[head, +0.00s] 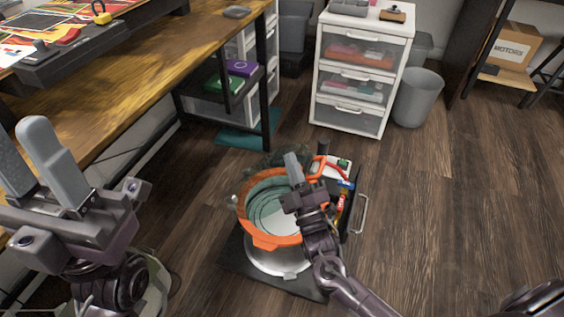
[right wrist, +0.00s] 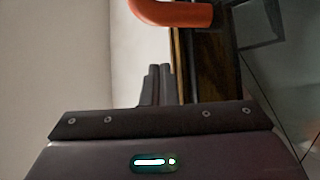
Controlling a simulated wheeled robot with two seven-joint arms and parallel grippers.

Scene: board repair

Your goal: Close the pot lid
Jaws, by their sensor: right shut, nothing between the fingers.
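The pot (head: 277,262) has a metal body, a wide orange rim and a teal, ringed inside, and its top is open. A dark see-through shape (head: 270,159) rises behind the rim and looks like the raised lid, partly hidden by my right gripper. My right gripper (head: 292,161) is shut and empty over the right part of the pot. Whether it touches anything is unclear. An orange curved part (head: 326,167) is just right of it; an orange bar also shows at the top of the right wrist view (right wrist: 172,12). My left gripper (head: 22,128) is open and empty at the far left.
The pot stands on a dark base (head: 238,254) with a handle at its right. A wooden workbench (head: 140,75) fills the upper left. A white drawer unit (head: 347,116) and grey bin (head: 417,98) stand behind. The floor at right is clear.

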